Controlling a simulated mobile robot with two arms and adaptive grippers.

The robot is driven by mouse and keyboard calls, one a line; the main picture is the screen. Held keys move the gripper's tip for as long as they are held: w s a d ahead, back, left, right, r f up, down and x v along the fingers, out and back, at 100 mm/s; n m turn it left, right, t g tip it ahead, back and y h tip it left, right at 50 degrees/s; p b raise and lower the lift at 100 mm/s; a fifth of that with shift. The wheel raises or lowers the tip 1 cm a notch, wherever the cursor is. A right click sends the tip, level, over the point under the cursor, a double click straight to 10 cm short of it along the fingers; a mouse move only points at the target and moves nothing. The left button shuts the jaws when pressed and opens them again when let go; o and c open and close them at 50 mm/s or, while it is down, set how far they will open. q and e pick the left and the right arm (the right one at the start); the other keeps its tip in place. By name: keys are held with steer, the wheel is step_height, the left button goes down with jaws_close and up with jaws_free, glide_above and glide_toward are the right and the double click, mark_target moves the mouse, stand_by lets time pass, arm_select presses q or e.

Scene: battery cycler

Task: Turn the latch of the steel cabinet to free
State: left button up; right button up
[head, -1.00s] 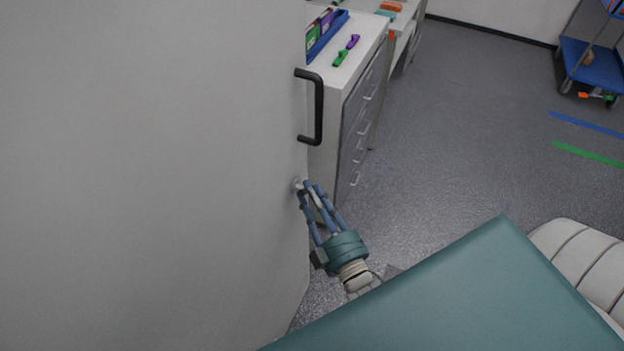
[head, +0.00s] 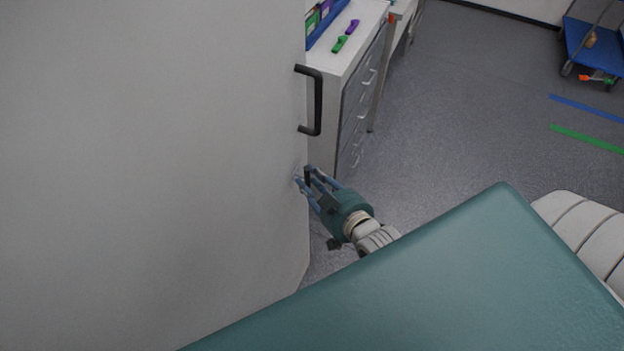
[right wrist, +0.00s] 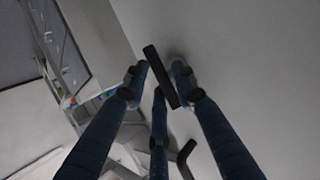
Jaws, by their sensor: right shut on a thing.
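The steel cabinet (head: 150,160) is a large plain light-grey face filling the left of the head view. A black bar handle (head: 318,102) is fixed upright near its right edge. Below the handle is the latch (head: 307,176), a small dark lever mostly hidden by fingers. My right gripper (head: 304,180) is shut on the latch. In the right wrist view the latch (right wrist: 160,72) is a black bar tilted between my blue fingers (right wrist: 157,82). The handle shows behind them (right wrist: 185,155). My left gripper is in neither view.
A white drawer unit (head: 345,62) stands just beyond the cabinet edge, with a green clip (head: 339,44) and a purple clip (head: 352,26) on top. Grey floor (head: 470,100) is free to the right. A blue cart (head: 595,45) stands far right.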

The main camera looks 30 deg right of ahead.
stand_by(0.5)
steer(key=o, duration=0.9)
steer(key=v, duration=1.2)
steer(key=shift+w+r, duration=0.1)
steer(key=shift+r, duration=0.15)
